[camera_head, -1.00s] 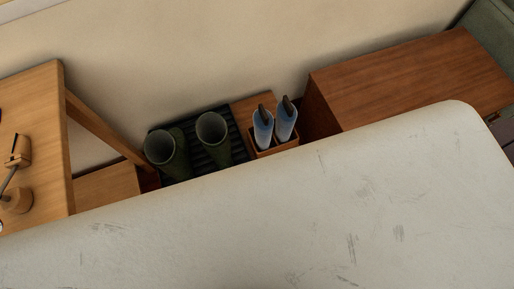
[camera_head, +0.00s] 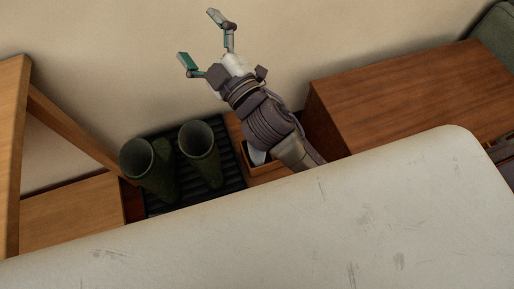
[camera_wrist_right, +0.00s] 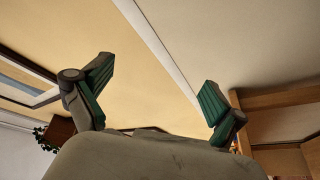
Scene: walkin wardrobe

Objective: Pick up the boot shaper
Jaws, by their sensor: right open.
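The boot shapers stand in a small wooden box (camera_head: 263,174). In the head view my right arm covers most of them; only a pale blue-white part of one boot shaper (camera_head: 256,156) shows beside the arm. My right gripper (camera_head: 199,38) is open and empty, raised in front of the cream wall beyond the box. The right wrist view shows its two green-padded fingers (camera_wrist_right: 156,90) spread apart with nothing between them; no boot shaper shows there. My left gripper is not in view.
Two dark green boots (camera_head: 150,168) stand on a black ribbed mat (camera_head: 233,182) left of the box. A wooden cabinet (camera_head: 410,85) stands to the right. A wooden frame (camera_head: 12,150) is at the left. The cream wall (camera_head: 120,60) closes off the back.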

